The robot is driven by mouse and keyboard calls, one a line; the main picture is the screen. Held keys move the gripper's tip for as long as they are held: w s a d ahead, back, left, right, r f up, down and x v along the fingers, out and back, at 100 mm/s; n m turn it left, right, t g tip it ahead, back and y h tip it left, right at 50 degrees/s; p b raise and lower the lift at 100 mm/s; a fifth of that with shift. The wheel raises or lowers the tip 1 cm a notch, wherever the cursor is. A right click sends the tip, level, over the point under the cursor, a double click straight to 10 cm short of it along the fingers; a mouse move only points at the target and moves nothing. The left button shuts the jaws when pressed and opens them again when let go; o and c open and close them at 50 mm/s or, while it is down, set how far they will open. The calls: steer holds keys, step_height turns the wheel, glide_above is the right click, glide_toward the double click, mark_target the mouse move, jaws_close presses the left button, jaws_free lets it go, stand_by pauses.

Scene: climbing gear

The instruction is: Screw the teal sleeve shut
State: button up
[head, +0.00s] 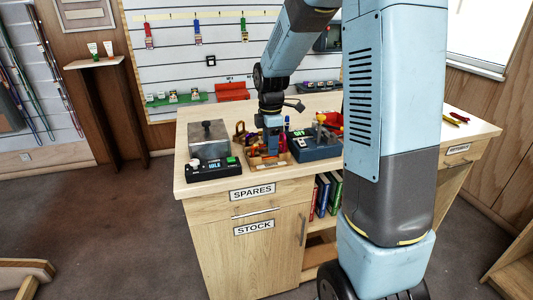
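My gripper (274,152) points down over the near left part of the counter, at a small wooden tray (257,164) holding small coloured pieces. The gripper's fingers are small and partly lost among the pieces, so I cannot tell whether they are open or shut. I cannot pick out the teal sleeve; it is too small or hidden near the gripper. A brass-coloured piece of gear (239,131) stands just behind the tray.
A black device with a grey block (209,140) and an "IDLE" display stands left of the tray. A dark blue device (314,150) with a green display stands close on the right. My arm hides the counter's middle.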

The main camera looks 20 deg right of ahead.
steer(key=shift+r, duration=0.55)
steer(key=shift+w, duration=0.1)
steer(key=shift+w, duration=0.55)
steer(key=shift+f, duration=0.2)
steer(key=shift+f, duration=1.25)
steer(key=shift+s, duration=0.65)
